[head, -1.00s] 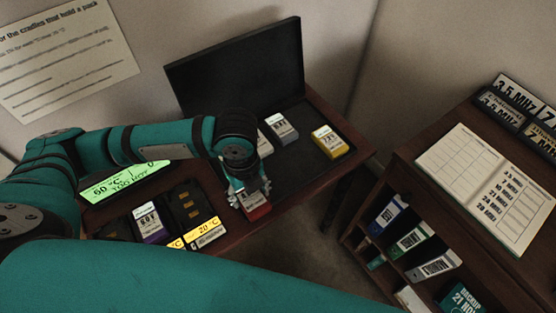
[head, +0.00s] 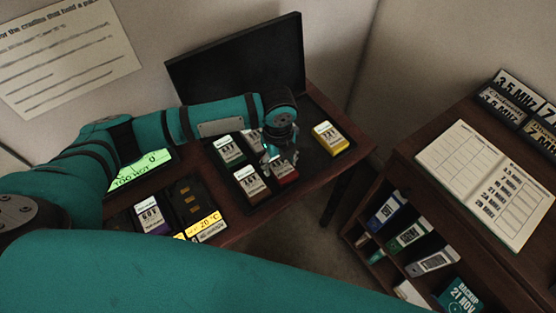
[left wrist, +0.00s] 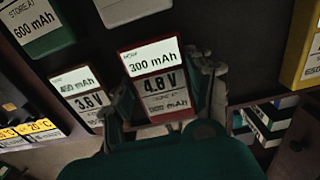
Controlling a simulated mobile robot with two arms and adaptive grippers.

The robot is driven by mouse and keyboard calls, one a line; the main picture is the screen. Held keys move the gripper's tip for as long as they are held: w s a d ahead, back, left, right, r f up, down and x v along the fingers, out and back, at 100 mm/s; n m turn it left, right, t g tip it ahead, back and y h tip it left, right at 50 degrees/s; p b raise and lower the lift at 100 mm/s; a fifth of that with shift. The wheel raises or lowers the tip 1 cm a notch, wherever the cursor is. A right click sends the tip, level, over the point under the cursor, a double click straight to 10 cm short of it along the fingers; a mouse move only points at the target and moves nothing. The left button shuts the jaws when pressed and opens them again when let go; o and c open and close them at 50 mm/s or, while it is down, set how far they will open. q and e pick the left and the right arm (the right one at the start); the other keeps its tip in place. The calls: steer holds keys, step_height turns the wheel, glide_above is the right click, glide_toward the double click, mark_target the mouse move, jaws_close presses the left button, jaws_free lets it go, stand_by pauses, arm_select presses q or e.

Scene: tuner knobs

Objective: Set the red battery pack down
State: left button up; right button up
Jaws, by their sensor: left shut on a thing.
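The red battery pack (head: 286,173) is in the jaws of my left gripper (head: 280,158), over the front middle of the black open case (head: 312,113) on the desk. In the left wrist view the pack (left wrist: 156,83) shows a white label reading 300 mAh and 4.8 V, with a finger of the left gripper (left wrist: 165,98) on each side. I cannot tell whether its underside touches the case floor. The gripper hides part of the pack in the head view. My right gripper is not in view.
A brown pack (head: 251,184) is close left of the red one. A green pack (head: 229,151) and a partly hidden grey pack (head: 252,138) stand behind. A yellow pack (head: 330,138) is to the right. A purple pack (head: 151,215) sits left by an empty cradle (head: 188,200).

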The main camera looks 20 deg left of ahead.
mark_target(278, 163)
arm_select(q)
steer(key=o, duration=1)
steer(key=shift+f, duration=0.1)
step_height(278, 163, up, 12)
steer(key=shift+r, duration=0.15)
